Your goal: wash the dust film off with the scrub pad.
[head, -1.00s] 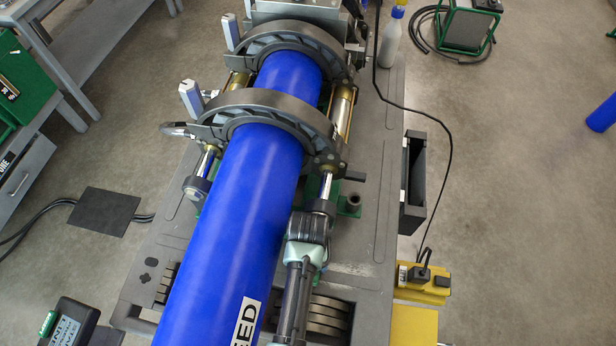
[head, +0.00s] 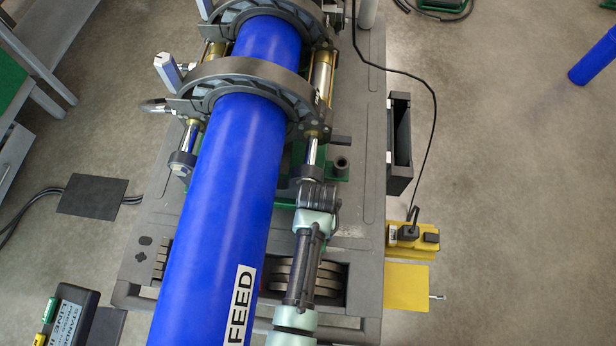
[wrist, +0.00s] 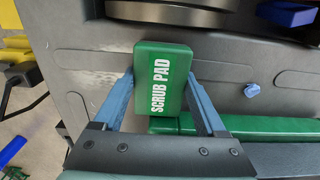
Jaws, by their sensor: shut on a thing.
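In the wrist view the green scrub pad (wrist: 162,80), with a white label, sits between the blue fingers of my gripper (wrist: 160,95), which is shut on it. The pad is over the grey cart deck (wrist: 130,38); I cannot tell whether it touches it. A pale, streaky dust film (wrist: 92,75) lies on the deck just left of the pad. In the head view the film shows faintly as a whitish patch (head: 352,236) right of my arm. My gripper (head: 318,192) is seen there from above, right of the blue pipe, and the pad is hidden.
The blue pipe (head: 235,170) runs through dark ring clamps (head: 240,85) left of my arm. A black open holder (head: 400,145) and yellow box (head: 412,238) are along the deck's right edge. In the wrist view, a green bar (wrist: 215,126) lies close to the pad.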

